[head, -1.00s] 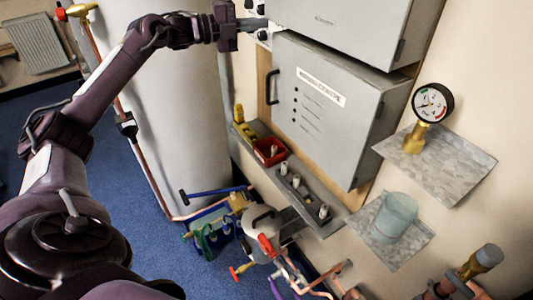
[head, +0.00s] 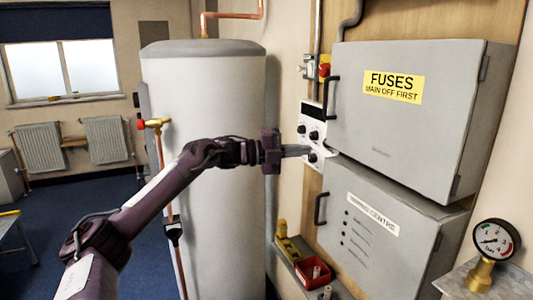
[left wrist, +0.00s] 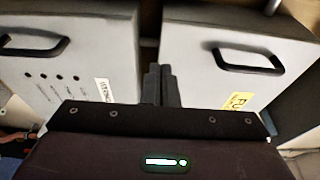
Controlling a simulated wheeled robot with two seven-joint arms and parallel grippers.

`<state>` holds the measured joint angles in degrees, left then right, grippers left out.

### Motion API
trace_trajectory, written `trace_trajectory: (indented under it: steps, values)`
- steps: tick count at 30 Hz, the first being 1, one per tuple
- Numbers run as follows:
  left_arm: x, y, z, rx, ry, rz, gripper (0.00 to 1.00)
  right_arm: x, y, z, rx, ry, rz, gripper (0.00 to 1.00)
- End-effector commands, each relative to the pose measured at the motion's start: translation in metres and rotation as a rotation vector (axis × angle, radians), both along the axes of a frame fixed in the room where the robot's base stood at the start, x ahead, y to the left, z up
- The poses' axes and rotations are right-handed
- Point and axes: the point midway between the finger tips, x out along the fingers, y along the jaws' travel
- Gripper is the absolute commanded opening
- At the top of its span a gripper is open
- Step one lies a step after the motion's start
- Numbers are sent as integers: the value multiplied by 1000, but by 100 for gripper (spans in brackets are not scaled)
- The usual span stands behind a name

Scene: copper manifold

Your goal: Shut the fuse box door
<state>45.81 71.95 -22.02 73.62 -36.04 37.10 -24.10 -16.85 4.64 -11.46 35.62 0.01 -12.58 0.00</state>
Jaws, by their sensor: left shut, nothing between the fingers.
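The fuse box (head: 400,120) is the upper grey metal cabinet on the right, with a yellow FUSES label and a black bar handle (head: 332,98) on its left edge. Its door looks flush with the box; I cannot tell whether a small gap remains. In the left wrist view the fuse box (left wrist: 215,75) is on the right, its handle at the top. My left gripper (head: 309,151) is shut and empty. It is left of the fuse box's lower left corner, by the dial panel. Its fingers (left wrist: 160,85) show between the two cabinets in the wrist view. My right gripper is not seen.
The wiring centre cabinet (head: 375,230) hangs just below. A white panel with black dials (head: 312,128) is left of the fuse box. A tall white cylinder (head: 205,80) stands behind my left arm. A red bin (head: 313,275) and pressure gauge (head: 494,240) are lower.

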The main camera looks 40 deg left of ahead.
Motion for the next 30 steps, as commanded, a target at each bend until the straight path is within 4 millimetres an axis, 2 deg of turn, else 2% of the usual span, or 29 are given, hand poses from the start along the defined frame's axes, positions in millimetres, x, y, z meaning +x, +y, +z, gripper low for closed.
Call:
trace_trajectory:
  steps: [7, 10, 17, 21, 30]
  values:
    - [2, 24, -1, -2, 4, -1, 0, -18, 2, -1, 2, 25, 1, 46]
    - [4, 35, -1, -3, 5, -2, 0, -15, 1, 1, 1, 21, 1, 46]
    - [6, 64, -1, -3, 7, -2, 0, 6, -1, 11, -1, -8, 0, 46]
    - [7, 78, -1, -4, 8, -3, 0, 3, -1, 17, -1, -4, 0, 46]
    - [8, 95, -3, -2, 8, -4, 0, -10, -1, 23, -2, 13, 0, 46]
